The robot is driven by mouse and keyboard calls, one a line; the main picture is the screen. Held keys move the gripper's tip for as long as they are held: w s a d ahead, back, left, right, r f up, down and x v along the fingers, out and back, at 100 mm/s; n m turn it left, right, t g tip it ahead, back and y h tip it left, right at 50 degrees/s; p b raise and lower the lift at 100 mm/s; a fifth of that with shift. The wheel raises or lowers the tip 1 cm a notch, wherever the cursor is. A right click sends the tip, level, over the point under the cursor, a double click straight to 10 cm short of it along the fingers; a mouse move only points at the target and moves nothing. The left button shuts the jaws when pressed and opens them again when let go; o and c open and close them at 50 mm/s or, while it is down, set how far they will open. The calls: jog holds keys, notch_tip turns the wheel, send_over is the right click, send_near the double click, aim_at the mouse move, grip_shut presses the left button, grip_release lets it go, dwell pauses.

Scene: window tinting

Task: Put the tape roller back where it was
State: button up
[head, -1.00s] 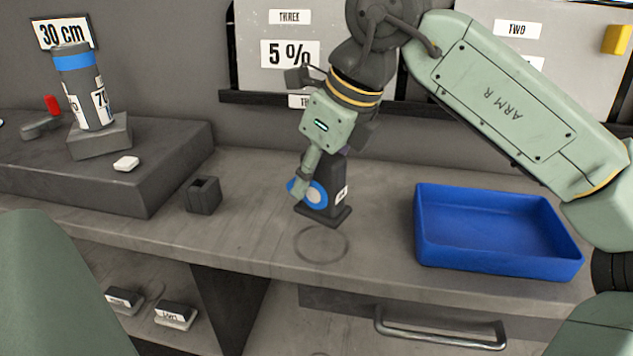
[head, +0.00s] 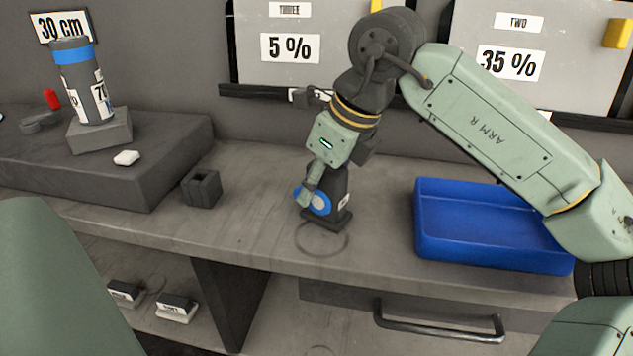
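The tape roller (head: 340,187) appears to be the dark upright piece with a flat base, a small white label and a blue disc with a pale centre. It stands about upright at the middle of the counter. Its base overlaps the far edge of a faint ring mark (head: 321,252). I cannot tell whether the base touches the counter. My gripper (head: 306,197) comes down from above and is shut on the roller at its left side, by the blue disc. The fingers hide part of the disc, and the far finger is not clear.
A blue tray (head: 490,255) stands on the counter to the right. A small dark holder (head: 201,188) is to the left. A raised dark block (head: 160,180) at far left carries a labelled cylinder (head: 85,90) on a stand. The counter between holder and roller is clear.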

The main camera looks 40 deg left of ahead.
jog(key=o, duration=0.3)
jog(key=shift+o, duration=0.2)
jog(key=shift+r, duration=0.1)
jog(key=shift+r, duration=0.2)
jog(key=v, duration=1.2)
jog(key=shift+a+p, duration=0.1)
jog(key=shift+p, duration=0.25)
